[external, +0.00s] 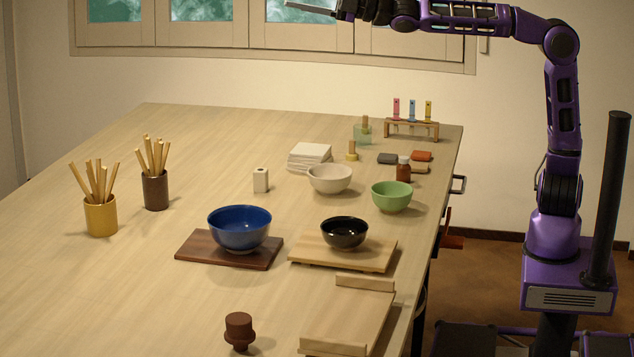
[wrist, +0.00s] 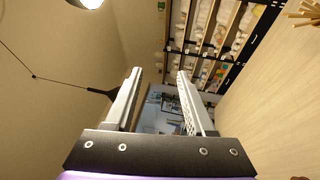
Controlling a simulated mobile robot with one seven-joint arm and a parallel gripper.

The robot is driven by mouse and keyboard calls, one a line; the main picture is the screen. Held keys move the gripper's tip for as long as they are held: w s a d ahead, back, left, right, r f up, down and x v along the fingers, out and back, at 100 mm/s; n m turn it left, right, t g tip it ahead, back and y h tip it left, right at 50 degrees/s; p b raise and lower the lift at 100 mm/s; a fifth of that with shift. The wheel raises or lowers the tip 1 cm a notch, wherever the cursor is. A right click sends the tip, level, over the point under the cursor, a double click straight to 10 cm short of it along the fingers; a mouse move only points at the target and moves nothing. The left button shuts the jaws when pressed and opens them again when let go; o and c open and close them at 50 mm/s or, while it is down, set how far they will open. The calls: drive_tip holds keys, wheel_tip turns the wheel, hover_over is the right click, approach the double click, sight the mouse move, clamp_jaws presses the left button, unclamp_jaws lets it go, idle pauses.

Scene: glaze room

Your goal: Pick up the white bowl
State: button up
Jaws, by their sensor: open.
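The white bowl (external: 330,179) stands upright on the table, between a stack of white tiles and a green bowl (external: 391,196). It looks empty. It does not show in the wrist view. My gripper (external: 312,7) is high above the far side of the table, near the windows, well apart from the bowl. In the wrist view my gripper (wrist: 158,88) has its two fingers spread with nothing between them.
A blue bowl (external: 239,229) stands on a dark board and a black bowl (external: 344,232) on a light board in front.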

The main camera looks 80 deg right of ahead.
drive_tip(key=w+d+f+m+g+h, duration=0.2)
drive_tip(key=w+d+f, duration=0.2)
drive_tip(key=d+f, duration=0.8)
drive_tip(key=m+g+h+p, duration=0.15)
drive_tip(key=m+g, duration=0.25)
drive_tip(key=m, duration=0.4)
hover_over(334, 185)
drive_tip(key=s, duration=0.3)
wheel_tip(334, 185, down, 26)
drive_tip(key=s+d+f+m+g, duration=0.1)
drive_tip(key=s+d+f+m, duration=0.4)
drive_tip(key=s+f, duration=0.5)
drive_tip(key=x, duration=0.5)
drive_tip(key=b+x, duration=0.1)
drive_tip(key=x, duration=0.4)
drive_tip(key=b+x, duration=0.1)
drive_tip(key=x, duration=0.4)
drive_tip(key=shift+w+a, duration=0.2)
drive_tip(key=shift+a, duration=0.15)
drive_tip(key=shift+c, duration=0.2)
clamp_jaws()
